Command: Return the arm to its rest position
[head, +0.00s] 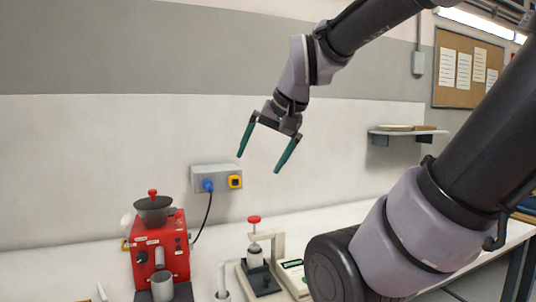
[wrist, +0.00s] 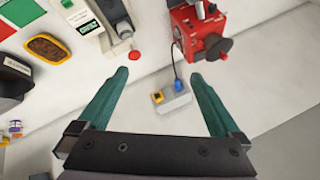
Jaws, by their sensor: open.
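My gripper (head: 261,160) hangs in the air above the bench in the head view, its two green fingers spread apart with nothing between them. In the wrist view the gripper (wrist: 158,98) is also open and empty, with the wall socket box beyond its fingers. My arm reaches in from the upper right, and its thick lower links fill the right side of the head view.
A red grinder (head: 160,250) stands on the white bench (head: 325,217) below left of my gripper. A press with a red knob (head: 254,219) stands beside it. A socket box (head: 216,178) is on the wall. A shelf (head: 407,132) and a corkboard (head: 466,68) are at right.

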